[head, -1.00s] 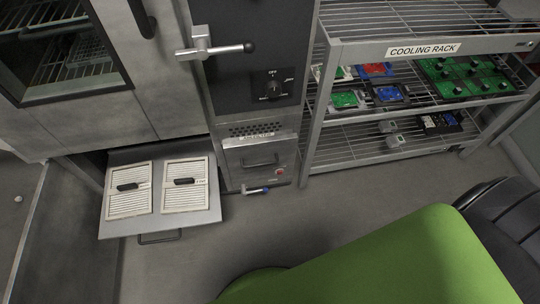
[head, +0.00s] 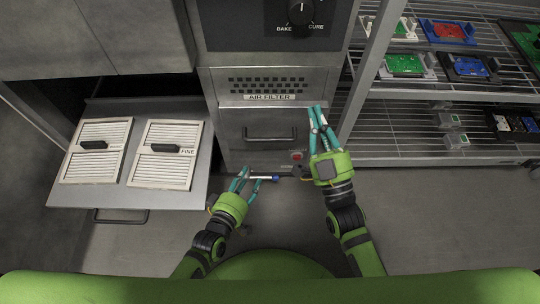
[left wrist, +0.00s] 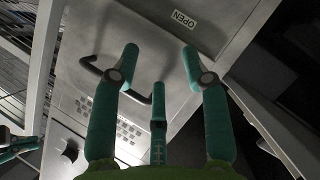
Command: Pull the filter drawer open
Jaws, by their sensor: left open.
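The filter drawer (head: 235,132) is a grey metal front under the AIR FILTER label, with a dark bar handle (head: 270,135). It looks shut. The handle (left wrist: 110,82) also shows in the left wrist view, beyond the fingers. A lever with a blue end (head: 275,178) sits at the bottom of the front. My left gripper (head: 249,176) is open beside this lever; I cannot tell whether they touch.
An extended tray (head: 135,197) at the left carries two white slatted filters (head: 96,148), one marked FINE. A cooling rack (head: 400,155) with boards stands close at the right. A control knob (head: 300,12) is above. Grey floor lies below.

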